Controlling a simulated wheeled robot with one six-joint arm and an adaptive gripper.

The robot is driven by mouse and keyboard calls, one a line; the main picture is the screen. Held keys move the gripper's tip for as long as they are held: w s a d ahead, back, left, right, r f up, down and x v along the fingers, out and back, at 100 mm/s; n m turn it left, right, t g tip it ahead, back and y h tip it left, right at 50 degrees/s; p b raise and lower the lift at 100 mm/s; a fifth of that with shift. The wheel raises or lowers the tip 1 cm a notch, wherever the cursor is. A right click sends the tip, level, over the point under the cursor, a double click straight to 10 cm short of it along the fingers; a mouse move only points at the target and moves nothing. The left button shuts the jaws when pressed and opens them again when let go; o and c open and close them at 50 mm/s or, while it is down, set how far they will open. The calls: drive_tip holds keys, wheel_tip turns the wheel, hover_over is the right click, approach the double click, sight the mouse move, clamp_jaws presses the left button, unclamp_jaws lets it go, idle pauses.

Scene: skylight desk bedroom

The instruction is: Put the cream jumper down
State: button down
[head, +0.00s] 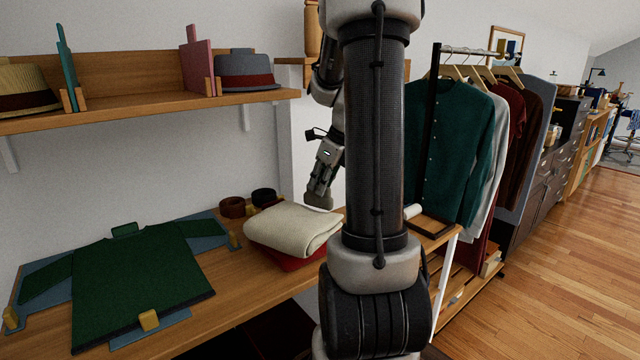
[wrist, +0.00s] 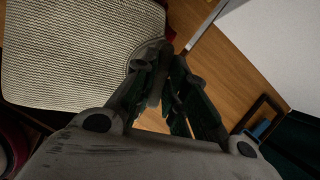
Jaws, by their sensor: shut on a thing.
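The cream jumper (head: 290,228) is folded into a flat bundle and lies over a folded red garment (head: 288,257) on the wooden desk. It also shows in the wrist view (wrist: 75,50), filling the upper left. My gripper (head: 319,200) points down at the jumper's far right edge. In the wrist view my gripper (wrist: 164,65) has its fingers close together at the jumper's edge, shut on it. The exact pinch is dark and partly hidden. My arm hides the jumper's right end in the head view.
A green jumper (head: 140,280) lies spread on a blue folding board (head: 40,285) at left. Dark rolled items (head: 232,207) sit behind the cream jumper. A shelf (head: 150,108) with hats overhangs the desk. A clothes rail (head: 465,50) stands at right.

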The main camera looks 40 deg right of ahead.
drive_tip(key=c, duration=1.4)
unclamp_jaws()
drive_tip(key=shift+c, duration=0.2)
drive_tip(key=v, duration=1.1)
drive_tip(key=s+a+n, duration=0.4)
drive_tip(key=a+n, duration=0.2)
drive_tip(key=n, duration=0.4)
drive_tip(key=s+a+f+n+h, duration=0.1)
drive_tip(key=s+a+n, duration=0.4)
drive_tip(key=n, duration=0.6)
drive_tip(key=s+a+n, duration=0.4)
drive_tip(key=a+n, duration=0.4)
drive_tip(key=n, duration=0.3)
drive_tip(key=shift+s+f+h, duration=0.2)
drive_tip(key=shift+s+h, duration=0.1)
